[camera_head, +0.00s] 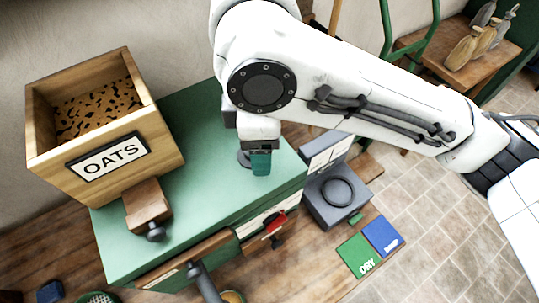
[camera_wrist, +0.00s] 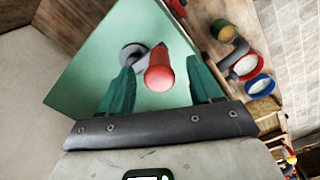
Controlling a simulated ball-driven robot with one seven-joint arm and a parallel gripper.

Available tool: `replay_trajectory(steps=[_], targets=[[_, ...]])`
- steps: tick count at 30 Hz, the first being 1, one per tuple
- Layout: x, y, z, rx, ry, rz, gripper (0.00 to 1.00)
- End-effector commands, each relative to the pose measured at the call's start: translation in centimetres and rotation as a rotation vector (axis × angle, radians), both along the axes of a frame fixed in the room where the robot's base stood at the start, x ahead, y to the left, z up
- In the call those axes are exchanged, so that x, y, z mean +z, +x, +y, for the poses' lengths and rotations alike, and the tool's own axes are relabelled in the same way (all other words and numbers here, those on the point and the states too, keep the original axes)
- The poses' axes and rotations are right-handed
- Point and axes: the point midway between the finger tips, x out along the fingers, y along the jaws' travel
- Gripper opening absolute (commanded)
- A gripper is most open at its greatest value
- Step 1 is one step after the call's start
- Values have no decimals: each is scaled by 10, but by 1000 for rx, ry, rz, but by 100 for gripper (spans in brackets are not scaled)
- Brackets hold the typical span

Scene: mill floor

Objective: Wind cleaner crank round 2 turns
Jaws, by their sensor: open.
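The cleaner is a green box-shaped machine (camera_head: 205,140) with a wooden hopper labelled OATS (camera_head: 160,120) on top. The crank's round grey hub (camera_wrist: 132,54) sits on the green top, with a short grey arm leading to its red knob (camera_wrist: 160,72). In the head view, only part of the hub (camera_head: 243,158) shows beside my gripper; the red knob is hidden. My gripper (camera_head: 261,168) points down over the top near its right end. Its two green fingers (camera_wrist: 160,80) are open, one on each side of the red knob; I cannot tell whether either touches it.
A grey box with a dark ring (camera_head: 337,191) stands right of the machine. Green DRY (camera_head: 358,256) and blue (camera_head: 383,237) panels lie in front. A red lever (camera_head: 275,222) sticks out of the machine's front. Several sacks (camera_head: 470,45) stand on a back table.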

Motion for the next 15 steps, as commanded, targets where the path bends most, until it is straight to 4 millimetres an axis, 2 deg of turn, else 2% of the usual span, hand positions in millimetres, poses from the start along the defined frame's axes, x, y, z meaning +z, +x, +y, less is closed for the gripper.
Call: replay_trajectory(steps=[5,15], targets=[[6,1,0,0,0,-3,64],[37,1,0,1,0,-3,64]])
